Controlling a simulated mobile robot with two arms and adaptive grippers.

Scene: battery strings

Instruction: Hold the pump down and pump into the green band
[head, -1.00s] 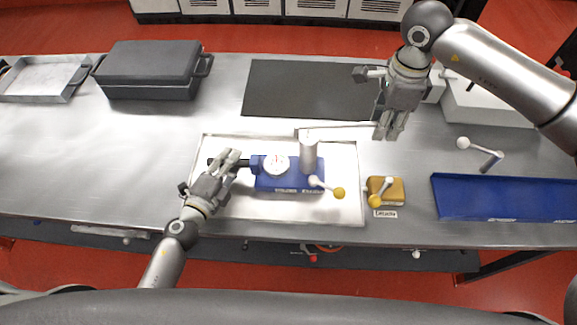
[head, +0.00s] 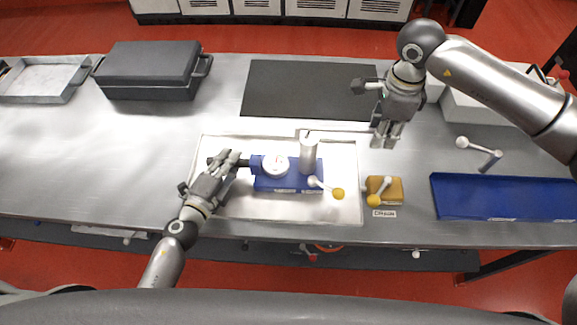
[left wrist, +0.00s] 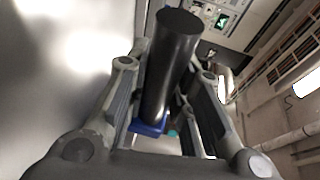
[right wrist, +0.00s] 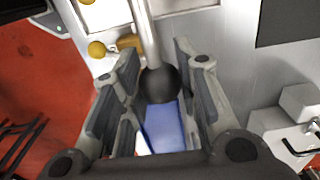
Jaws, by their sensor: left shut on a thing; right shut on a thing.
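The blue hand pump (head: 287,182) sits in a shallow light metal tray (head: 345,208) on the bench. It has a round white gauge (head: 275,165), whose needle and green band are too small to read. A grey cylinder (head: 308,155) stands on the pump, with a pump lever (head: 345,132) reaching right from its top. My left gripper (head: 232,160) is shut on the black handle (left wrist: 168,70) at the pump's left end. My right gripper (head: 386,140) is shut on the lever's end; its dark ball knob (right wrist: 158,84) lies between the fingers.
A yellow-knobbed valve lever (head: 326,187) sits at the pump's front right. A brown block with a lever (head: 392,190) and label stands right of the tray. A blue channel (head: 500,198) lies further right. A black mat (head: 300,88) and dark case (head: 150,68) are behind.

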